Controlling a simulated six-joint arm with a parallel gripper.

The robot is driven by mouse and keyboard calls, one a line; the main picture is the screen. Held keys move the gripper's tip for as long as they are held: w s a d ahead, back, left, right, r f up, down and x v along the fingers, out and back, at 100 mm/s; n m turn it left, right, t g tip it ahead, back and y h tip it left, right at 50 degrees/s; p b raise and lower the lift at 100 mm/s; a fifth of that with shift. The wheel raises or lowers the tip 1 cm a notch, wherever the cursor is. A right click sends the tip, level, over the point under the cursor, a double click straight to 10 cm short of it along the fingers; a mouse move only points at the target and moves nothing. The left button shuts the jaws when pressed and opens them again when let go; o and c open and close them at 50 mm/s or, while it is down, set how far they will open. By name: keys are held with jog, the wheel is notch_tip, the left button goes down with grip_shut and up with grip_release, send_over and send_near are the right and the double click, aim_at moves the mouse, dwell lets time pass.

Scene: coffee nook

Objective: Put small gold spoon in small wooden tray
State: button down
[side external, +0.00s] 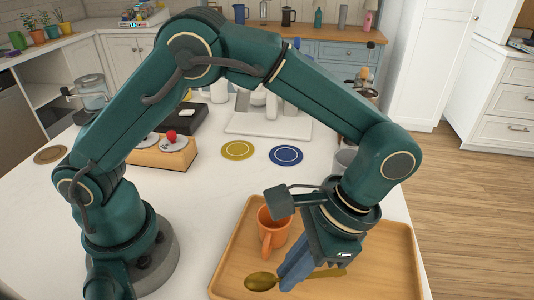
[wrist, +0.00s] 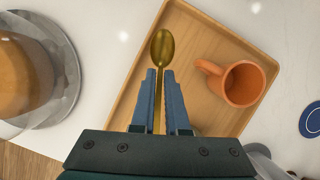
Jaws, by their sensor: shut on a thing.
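The small gold spoon (side external: 262,282) has its bowl at the left and its handle running right past my fingers. In the wrist view its bowl (wrist: 162,47) points away from me, with the handle between the blue fingers. My gripper (side external: 291,281) is shut on the handle; it also shows in the wrist view (wrist: 160,75). The wooden tray (side external: 390,258) lies under the gripper and spoon, and also shows in the wrist view (wrist: 190,38). I cannot tell whether the spoon touches the tray floor.
An orange mug (side external: 270,232) stands in the tray, close beside my gripper. A glass dome (wrist: 35,70) is left of the tray in the wrist view. Yellow (side external: 238,150) and blue (side external: 286,155) coasters lie behind the tray. The tray's right part is clear.

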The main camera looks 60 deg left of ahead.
aim_at(288, 295)
jog(key=shift+f, duration=2)
jog(key=c, duration=0.9)
grip_release()
jog(key=shift+f, duration=0.1)
